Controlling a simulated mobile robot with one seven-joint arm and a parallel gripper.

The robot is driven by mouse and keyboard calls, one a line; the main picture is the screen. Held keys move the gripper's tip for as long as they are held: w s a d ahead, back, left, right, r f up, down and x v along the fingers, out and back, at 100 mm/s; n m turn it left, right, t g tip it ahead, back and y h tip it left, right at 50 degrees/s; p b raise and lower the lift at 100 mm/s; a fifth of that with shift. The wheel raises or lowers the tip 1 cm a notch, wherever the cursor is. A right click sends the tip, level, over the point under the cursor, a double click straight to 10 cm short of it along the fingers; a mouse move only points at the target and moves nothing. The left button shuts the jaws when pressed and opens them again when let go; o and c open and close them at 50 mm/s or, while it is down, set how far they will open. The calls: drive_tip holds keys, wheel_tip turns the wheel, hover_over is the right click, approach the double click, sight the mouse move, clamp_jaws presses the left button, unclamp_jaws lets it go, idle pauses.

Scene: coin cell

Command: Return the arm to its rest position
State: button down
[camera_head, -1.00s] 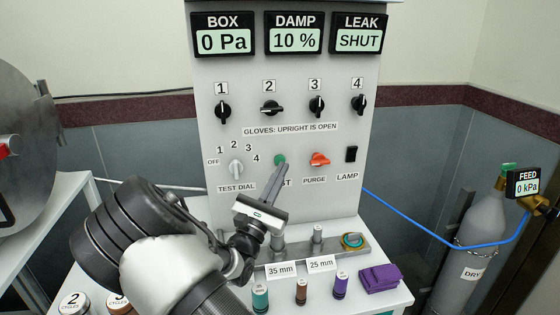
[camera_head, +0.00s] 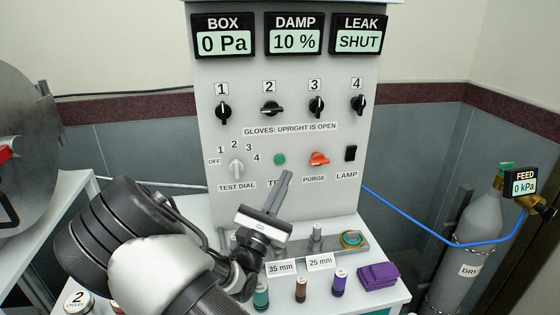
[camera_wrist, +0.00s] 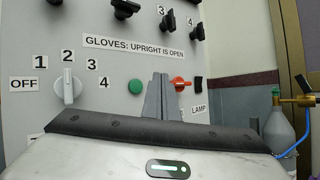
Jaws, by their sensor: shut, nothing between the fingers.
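My gripper (camera_head: 285,180) is shut and empty, with its fingers pointing up and forward at the lower part of the grey panel (camera_head: 330,205). In the head view its fingertips show just below the green test button (camera_head: 280,160), which is uncovered. In the wrist view the shut fingers (camera_wrist: 161,80) stand between the green button (camera_wrist: 135,87) and the orange purge knob (camera_wrist: 180,84). Whether the fingertips touch the panel cannot be told, but they appear apart from it. The arm hides part of the table at the lower left.
The table holds a metal fixture (camera_head: 375,249), several small colored cylinders such as a purple one (camera_head: 339,284), and a folded purple cloth (camera_head: 378,276). A grey gas cylinder (camera_head: 485,225) with a blue hose stands at the right. A large round metal door (camera_head: 30,110) is at the left.

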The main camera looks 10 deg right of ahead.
drive_tip(key=s+d+r+m+g+h, duration=0.1)
drive_tip(key=s+d+m+g+h, duration=0.4)
drive_tip(key=d+m+g, duration=0.4)
drive_tip(key=s+d+f+m+g+y, duration=0.25)
drive_tip(key=s+m+g+y, duration=0.3)
drive_tip(key=s, duration=0.45)
drive_tip(key=s+d+f+m+g+y, duration=0.1)
drive_tip(key=s+d+m+g+y, duration=0.2)
drive_tip(key=s+m+g+y, duration=0.45)
drive_tip(key=s+a+r+m+t+y, duration=0.25)
drive_tip(key=a+r+t, duration=0.2)
drive_tip(key=a, duration=0.25)
drive_tip(key=s+a+r+m+t+y, duration=0.1)
drive_tip(key=s+a+r+t+y, duration=0.25)
drive_tip(key=a+t, duration=0.2)
wheel_tip(320, 180, up, 15)
drive_tip(key=a+g+p, duration=0.1)
drive_tip(key=p, duration=1.4)
drive_tip(key=shift+s+y+p, duration=0.2)
drive_tip(key=shift+y+p, duration=0.1)
drive_tip(key=shift+p, duration=0.1)
